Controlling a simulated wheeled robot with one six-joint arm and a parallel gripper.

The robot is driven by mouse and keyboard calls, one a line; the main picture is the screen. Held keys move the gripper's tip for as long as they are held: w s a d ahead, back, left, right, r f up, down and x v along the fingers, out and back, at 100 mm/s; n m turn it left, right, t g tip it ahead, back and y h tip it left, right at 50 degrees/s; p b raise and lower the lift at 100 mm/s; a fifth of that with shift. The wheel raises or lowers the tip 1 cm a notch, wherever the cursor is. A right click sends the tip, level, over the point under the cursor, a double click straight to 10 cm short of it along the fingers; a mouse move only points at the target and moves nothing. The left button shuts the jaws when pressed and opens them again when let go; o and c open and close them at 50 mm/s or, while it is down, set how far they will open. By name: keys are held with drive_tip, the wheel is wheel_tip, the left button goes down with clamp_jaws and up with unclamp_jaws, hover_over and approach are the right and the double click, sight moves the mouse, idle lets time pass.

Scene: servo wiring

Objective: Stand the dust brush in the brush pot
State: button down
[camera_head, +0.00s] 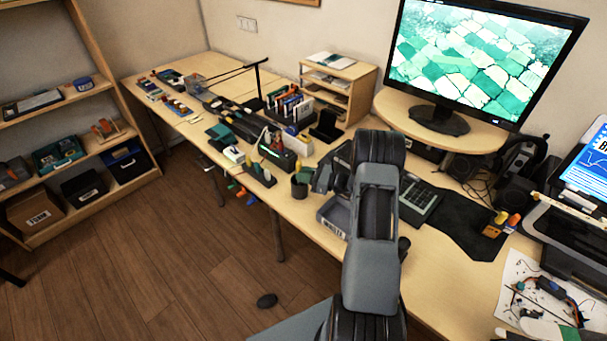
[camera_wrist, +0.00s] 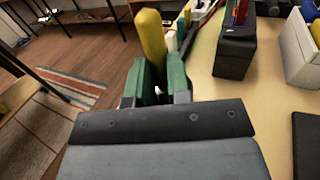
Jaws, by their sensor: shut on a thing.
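My gripper (camera_wrist: 157,88) shows in the wrist view with two green fingers close together. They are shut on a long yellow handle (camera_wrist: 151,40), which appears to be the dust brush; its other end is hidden. In the head view my gripper (camera_head: 322,180) is above the desk, partly hidden by my arm, and the brush cannot be made out. The pot cannot be made out in the wrist view.
A grey tray (camera_head: 331,217) lies close to the arm, and a keypad device (camera_head: 421,204) is to the right.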

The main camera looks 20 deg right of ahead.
drive_tip(key=c, duration=1)
unclamp_jaws()
drive_tip(key=b+v, duration=0.1)
drive_tip(key=v, duration=1.3)
drive_tip(key=shift+a+b, duration=0.1)
drive_tip(key=shift+b, duration=0.3)
